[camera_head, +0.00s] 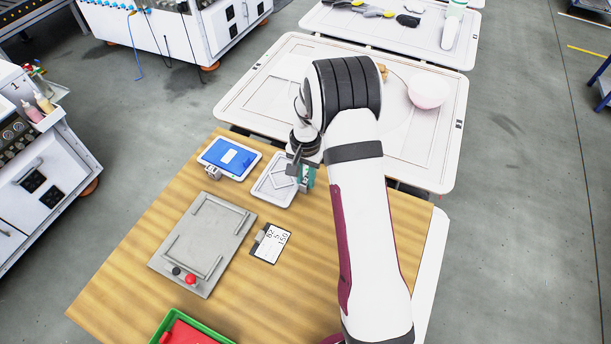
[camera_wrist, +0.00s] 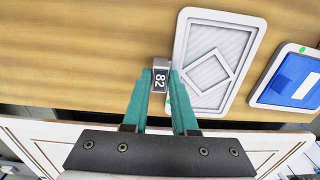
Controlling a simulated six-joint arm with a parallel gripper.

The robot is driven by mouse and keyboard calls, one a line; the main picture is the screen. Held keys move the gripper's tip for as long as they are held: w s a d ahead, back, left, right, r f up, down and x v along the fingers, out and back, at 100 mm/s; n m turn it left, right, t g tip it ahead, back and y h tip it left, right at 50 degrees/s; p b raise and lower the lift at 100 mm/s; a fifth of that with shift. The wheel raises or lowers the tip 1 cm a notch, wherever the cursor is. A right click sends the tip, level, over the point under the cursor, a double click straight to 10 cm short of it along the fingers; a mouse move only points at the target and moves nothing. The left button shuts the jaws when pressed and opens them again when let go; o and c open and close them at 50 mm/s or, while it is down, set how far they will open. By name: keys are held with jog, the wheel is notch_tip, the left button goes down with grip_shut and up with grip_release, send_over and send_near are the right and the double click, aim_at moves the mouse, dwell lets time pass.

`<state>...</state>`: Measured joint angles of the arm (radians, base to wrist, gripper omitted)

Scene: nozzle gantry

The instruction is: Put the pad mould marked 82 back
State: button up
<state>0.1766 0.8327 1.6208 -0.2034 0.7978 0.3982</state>
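The pad mould marked 82 is a pale grey plate with rounded corners and a raised diamond outline (camera_wrist: 189,77). It shows in the head view (camera_head: 268,187) near the far edge of the wooden table, right of a blue mould. Its small grey block (camera_wrist: 160,79) bears the number 82 and sticks out at one side. My gripper (camera_wrist: 162,76) has its teal fingers on both sides of this block, with no clear gap, and looks shut on it. In the head view my gripper (camera_head: 305,174) is partly hidden by my arm. Any gap under the mould cannot be told.
The blue mould (camera_head: 229,157) lies close to the left. A grey plate with corner rails (camera_head: 202,245) and red and black knobs lies in front. A card (camera_head: 271,243) with numbers lies beside it. A green-rimmed red tray (camera_head: 188,330) is nearest. White-topped tables (camera_head: 250,105) stand behind.

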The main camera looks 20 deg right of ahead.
jog(key=o, duration=0.4)
jog(key=shift+r, duration=0.1)
notch_tip(320, 180, up, 11)
jog(key=s+a+r+n, duration=0.1)
jog(key=s+a+r, duration=0.3)
jog(key=s+r, duration=0.4)
jog(key=s+a+n+y, duration=0.1)
jog(key=s+a, duration=0.2)
jog(key=s, duration=0.8)
jog(key=s+a+n, duration=0.1)
jog(key=s+a, duration=0.3)
jog(key=s, duration=0.8)
jog(key=shift+r+y, duration=0.4)
jog(key=shift+r, duration=0.05)
jog(key=shift+a, duration=0.1)
